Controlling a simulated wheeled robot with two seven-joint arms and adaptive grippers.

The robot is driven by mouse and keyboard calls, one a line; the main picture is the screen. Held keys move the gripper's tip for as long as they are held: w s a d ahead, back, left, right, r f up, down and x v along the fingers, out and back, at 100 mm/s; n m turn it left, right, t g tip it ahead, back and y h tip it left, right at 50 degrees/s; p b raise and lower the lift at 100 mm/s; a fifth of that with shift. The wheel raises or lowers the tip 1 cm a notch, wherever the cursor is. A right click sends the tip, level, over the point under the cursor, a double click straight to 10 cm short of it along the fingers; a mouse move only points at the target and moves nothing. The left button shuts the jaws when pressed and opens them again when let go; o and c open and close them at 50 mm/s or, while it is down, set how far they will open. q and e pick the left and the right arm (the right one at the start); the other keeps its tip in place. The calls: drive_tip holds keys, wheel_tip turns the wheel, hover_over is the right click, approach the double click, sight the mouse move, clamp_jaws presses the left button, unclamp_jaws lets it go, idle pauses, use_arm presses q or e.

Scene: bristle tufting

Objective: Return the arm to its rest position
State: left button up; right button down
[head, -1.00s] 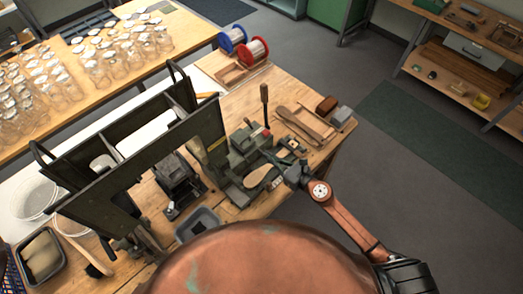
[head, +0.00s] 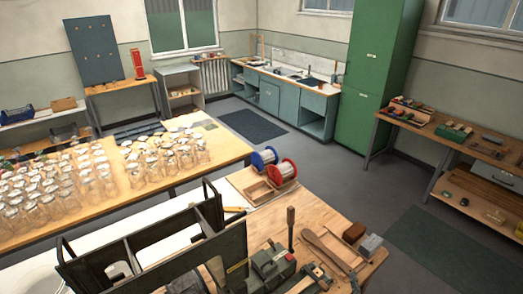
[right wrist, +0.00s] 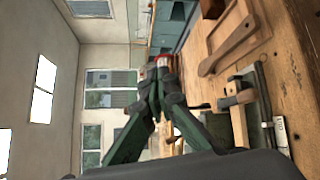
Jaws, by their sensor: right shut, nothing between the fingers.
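My right gripper fills the middle of the right wrist view (right wrist: 162,68). Its two dark green-grey fingers meet at the tips, and nothing shows between them. In the head view only a small dark part of it (head: 356,284) shows at the bottom edge, beside the wooden workbench (head: 333,222). The rest of my right arm is below that picture. In the wrist view the bench top lies along the right side, and the fingers point past it toward the room. My left gripper is in neither current view.
A dark machine frame (head: 150,250) and a green bench tool with an upright wooden handle (head: 291,228) stand on the bench. Red (head: 282,172) and blue (head: 264,158) spools stand at its far edge. Glass jars (head: 150,165) crowd the left table.

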drive_tip(key=s+d+f+m+g+h, duration=0.35)
drive_tip(key=s+d+f+m, duration=0.3)
drive_tip(key=m, duration=0.25)
drive_tip(key=s+a+f+m+g+y, duration=0.1)
drive_tip(key=s+f+m+g+y, duration=0.1)
drive_tip(key=s+f+m+g, duration=0.6)
drive_tip(key=s+a+f+m+g+y, duration=0.1)
drive_tip(key=s+a+f+m+y, duration=0.15)
drive_tip(key=s, duration=1.05)
wheel_tip(320, 180, down, 33)
drive_tip(key=s+g+b, duration=0.2)
drive_tip(key=s, duration=0.1)
drive_tip(key=s+f+b, duration=0.2)
drive_tip(key=s+f, duration=1.6)
drive_tip(key=shift+s+a+g+y, duration=0.25)
drive_tip(key=shift+a+g+y, duration=0.05)
drive_tip(key=shift+a+g, duration=0.15)
